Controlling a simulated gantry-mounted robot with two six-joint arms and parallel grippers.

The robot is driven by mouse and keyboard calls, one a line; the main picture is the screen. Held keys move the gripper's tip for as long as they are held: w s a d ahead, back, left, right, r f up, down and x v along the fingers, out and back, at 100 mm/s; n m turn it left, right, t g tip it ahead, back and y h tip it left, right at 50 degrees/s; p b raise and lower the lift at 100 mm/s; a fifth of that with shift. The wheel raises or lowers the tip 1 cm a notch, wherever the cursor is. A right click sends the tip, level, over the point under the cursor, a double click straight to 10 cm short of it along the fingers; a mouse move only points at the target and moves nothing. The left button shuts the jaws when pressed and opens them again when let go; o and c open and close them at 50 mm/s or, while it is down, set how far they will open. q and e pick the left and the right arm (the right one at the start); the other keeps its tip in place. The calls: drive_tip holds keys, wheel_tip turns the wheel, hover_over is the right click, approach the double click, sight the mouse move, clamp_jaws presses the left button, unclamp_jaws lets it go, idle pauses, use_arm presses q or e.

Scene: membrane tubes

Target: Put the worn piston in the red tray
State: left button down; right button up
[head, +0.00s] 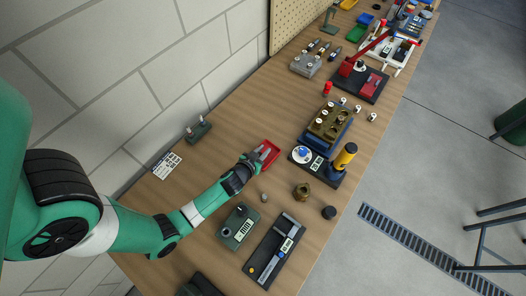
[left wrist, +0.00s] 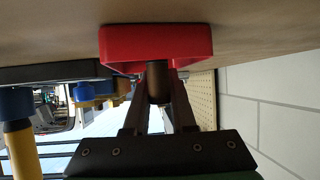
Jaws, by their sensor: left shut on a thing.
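The red tray (head: 274,157) lies on the wooden bench, and it shows at the top of the left wrist view (left wrist: 190,42). My left gripper (head: 254,160) is right at the tray's near left side, its fingertips at or over the tray. In the left wrist view the fingers (left wrist: 160,85) are shut on a dark brownish cylinder, the piston (left wrist: 158,88), with the tray just beyond it. The piston is hidden by the gripper in the head view. I cannot tell whether it touches the tray. My right gripper is not in view.
A black scale (head: 329,174) with a white round part and a yellow-blue cylinder (head: 345,157) stands right of the tray. A brass part (head: 302,191), a dark cylinder (head: 329,213), a green meter box (head: 239,227) and a caliper tray (head: 262,268) lie nearer.

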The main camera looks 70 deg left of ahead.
use_arm(q)
drive_tip(key=shift+f, duration=0.15)
drive_tip(key=c, duration=1)
unclamp_jaws()
drive_tip(key=shift+r, duration=0.2)
drive_tip(key=shift+s+d+r, duration=0.15)
drive_tip(key=shift+d, duration=0.05)
drive_tip(key=v, duration=1.1)
drive_tip(key=shift+s+d+p, duration=0.1)
drive_tip(key=shift+s+p, duration=0.1)
drive_tip(key=shift+p, duration=0.15)
